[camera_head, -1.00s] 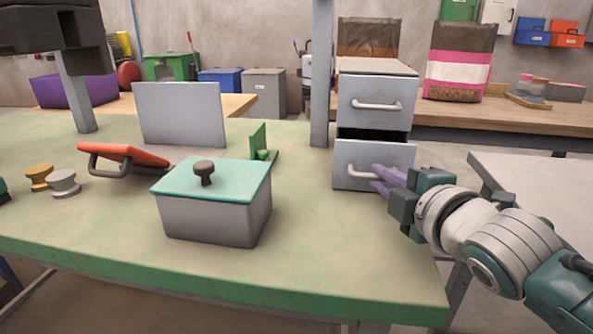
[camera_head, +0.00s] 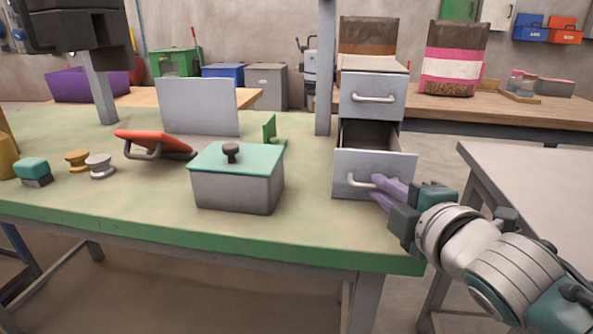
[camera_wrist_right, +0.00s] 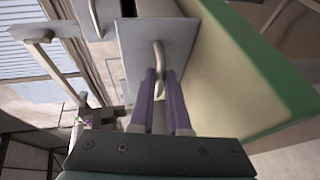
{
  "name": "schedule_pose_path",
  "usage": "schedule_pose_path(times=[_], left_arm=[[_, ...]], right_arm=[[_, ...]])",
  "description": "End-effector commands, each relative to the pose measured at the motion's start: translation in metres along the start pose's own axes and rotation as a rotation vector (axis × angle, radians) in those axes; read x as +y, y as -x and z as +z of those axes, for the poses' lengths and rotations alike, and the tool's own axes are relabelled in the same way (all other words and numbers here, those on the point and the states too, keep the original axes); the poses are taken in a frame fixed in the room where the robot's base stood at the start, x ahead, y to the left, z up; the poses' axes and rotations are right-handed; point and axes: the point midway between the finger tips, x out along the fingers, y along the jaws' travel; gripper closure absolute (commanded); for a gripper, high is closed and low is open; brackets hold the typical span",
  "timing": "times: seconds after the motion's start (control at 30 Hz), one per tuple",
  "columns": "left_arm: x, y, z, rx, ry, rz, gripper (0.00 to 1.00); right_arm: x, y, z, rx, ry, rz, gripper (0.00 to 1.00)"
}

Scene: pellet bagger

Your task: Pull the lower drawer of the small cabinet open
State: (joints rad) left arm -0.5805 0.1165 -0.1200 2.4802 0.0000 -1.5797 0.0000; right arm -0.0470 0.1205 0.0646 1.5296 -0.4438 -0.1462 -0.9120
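The small grey cabinet (camera_head: 372,68) stands at the back right of the green table. Its lower drawer (camera_head: 351,163) is pulled part of the way out, and its dark inside shows above the front. The upper drawer (camera_head: 373,97) is closed. My right gripper (camera_head: 378,190) has its purple fingers on either side of the lower drawer's bar handle (camera_head: 359,182). In the right wrist view the handle (camera_wrist_right: 159,57) lies between the two fingertips (camera_wrist_right: 160,74), and the gripper appears shut on it.
A grey box with a teal lid (camera_head: 237,178) stands left of the drawer. A red-orange handled tool (camera_head: 155,142), small knobs (camera_head: 99,166) and an upright grey panel (camera_head: 198,107) are farther left. Another table (camera_head: 535,190) stands at the right.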

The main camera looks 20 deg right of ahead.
Motion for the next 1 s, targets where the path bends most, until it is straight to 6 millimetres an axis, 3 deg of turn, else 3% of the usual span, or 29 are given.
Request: schedule_pose_path(times=[0.03, 0.23, 0.57, 1.0], left_arm=[[0.0, 0.0, 0.0, 0.0, 0.0, 0.0, 0.5], [0.0, 0.0, 0.0, 0.0, -0.001, 0.0, 0.5], [-0.001, 0.002, -0.001, 0.0, -0.005, -0.004, 0.5], [-0.002, 0.018, -0.006, 0.0, -0.006, -0.005, 0.5]], right_arm=[[0.0, 0.0, 0.0, 0.0, 0.0, 0.0, 0.79], [0.0, 0.0, 0.0, 0.0, 0.0, 0.0, 0.58], [0.0, 0.005, 0.0, 0.0, 0.0, -0.001, 0.58], [0.0, 0.082, 0.0, -0.001, 0.0, -0.003, 0.58]])
